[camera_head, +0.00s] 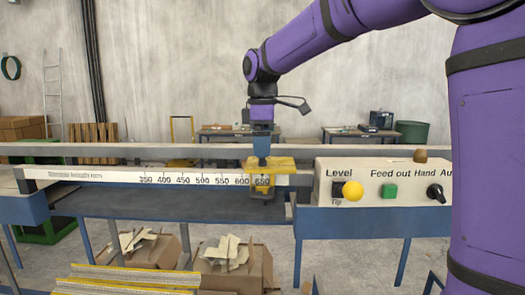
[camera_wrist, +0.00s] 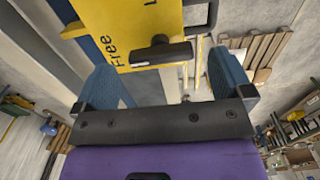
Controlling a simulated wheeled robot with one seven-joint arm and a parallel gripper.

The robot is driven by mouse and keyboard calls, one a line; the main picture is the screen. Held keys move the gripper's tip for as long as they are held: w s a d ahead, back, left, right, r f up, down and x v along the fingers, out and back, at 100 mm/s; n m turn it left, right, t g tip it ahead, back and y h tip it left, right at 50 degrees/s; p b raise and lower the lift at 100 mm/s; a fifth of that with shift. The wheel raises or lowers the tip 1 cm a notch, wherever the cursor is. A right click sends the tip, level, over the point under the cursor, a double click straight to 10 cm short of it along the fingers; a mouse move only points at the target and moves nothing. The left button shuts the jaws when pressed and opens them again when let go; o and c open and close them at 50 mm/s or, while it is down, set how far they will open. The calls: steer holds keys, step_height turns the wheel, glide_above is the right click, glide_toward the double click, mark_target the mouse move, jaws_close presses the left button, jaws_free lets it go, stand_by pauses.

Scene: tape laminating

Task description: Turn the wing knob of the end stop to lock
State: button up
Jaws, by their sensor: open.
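The yellow end stop (camera_head: 285,165) sits on the rail near the 650 mark of the printed scale. In the wrist view its yellow plate (camera_wrist: 125,22) carries the word "Free" and part of another word, cut off at the top. The dark wing knob (camera_wrist: 160,50) stands on this plate near its edge, its bar lying roughly crosswise in the picture. My gripper (camera_wrist: 165,75) is open, its two blue fingers on either side of the knob with gaps at both sides. In the head view my gripper (camera_head: 262,160) points down over the end stop and hides the knob.
A control panel (camera_head: 375,205) with a yellow knob, green button and black switch stands right of the end stop. The scale rail (camera_head: 110,177) runs left. Cardboard boxes (camera_head: 150,250) stand below in front. A back rail (camera_head: 80,150) runs behind.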

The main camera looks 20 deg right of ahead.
steer(key=shift+f, duration=1)
steer(key=c, duration=0.9)
